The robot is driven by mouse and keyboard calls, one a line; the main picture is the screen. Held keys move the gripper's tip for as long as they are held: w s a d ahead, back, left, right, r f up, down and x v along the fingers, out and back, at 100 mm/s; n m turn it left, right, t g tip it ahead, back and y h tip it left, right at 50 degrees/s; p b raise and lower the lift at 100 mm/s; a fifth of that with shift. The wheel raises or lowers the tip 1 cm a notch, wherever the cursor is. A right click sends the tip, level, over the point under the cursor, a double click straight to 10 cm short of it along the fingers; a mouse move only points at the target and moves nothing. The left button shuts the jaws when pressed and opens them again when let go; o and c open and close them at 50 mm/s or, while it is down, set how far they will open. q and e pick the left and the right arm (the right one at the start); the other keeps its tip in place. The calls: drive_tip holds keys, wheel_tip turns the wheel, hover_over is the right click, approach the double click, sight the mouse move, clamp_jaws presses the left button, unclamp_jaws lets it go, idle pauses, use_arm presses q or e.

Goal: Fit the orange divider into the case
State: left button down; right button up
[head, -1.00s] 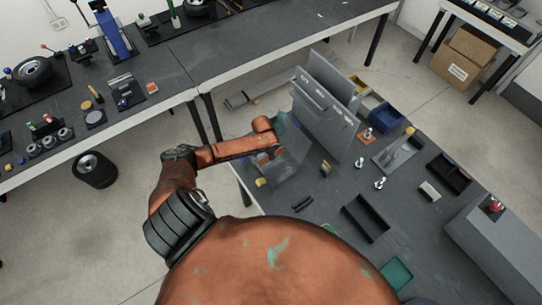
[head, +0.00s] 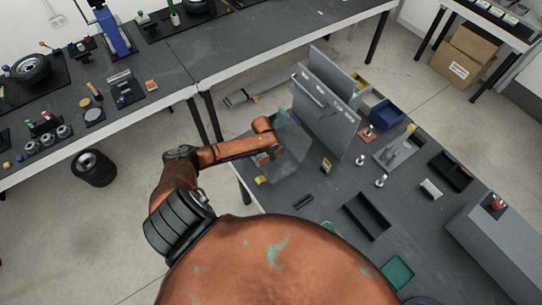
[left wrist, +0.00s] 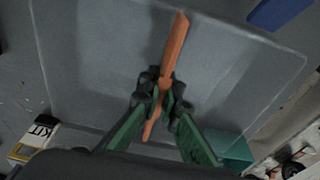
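In the left wrist view my left gripper (left wrist: 160,98) has its green fingers closed around the thin orange divider (left wrist: 176,42). The divider stands out above and below the fingertips and is slightly tilted in the picture. Behind it is the wide, translucent grey case (left wrist: 90,60); I cannot tell whether the divider touches it. In the head view the case (head: 297,150) is at the bench's left end, partly hidden by my left arm. My left gripper is mostly hidden there, near the case, and the divider cannot be made out. My right gripper is not in view.
A tall grey panel with a handle (head: 322,105) stands right beside the case. Blue (head: 386,114) and black bins (head: 367,216) and small parts lie to the right on the bench. A small box marked KIT (left wrist: 35,135) lies near the case's lower left corner.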

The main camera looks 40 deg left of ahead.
use_arm(q)
drive_tip(key=shift+f+b, duration=0.4)
drive_tip(key=shift+f, duration=0.3)
drive_tip(key=c, duration=2.6)
unclamp_jaws()
drive_tip(key=o, duration=0.5)
drive_tip(key=r, duration=0.4)
drive_tip(key=s+r, duration=0.1)
drive_tip(key=r, duration=0.6)
drive_tip(key=shift+s+a+r, duration=0.25)
drive_tip(key=shift+s+r, duration=0.15)
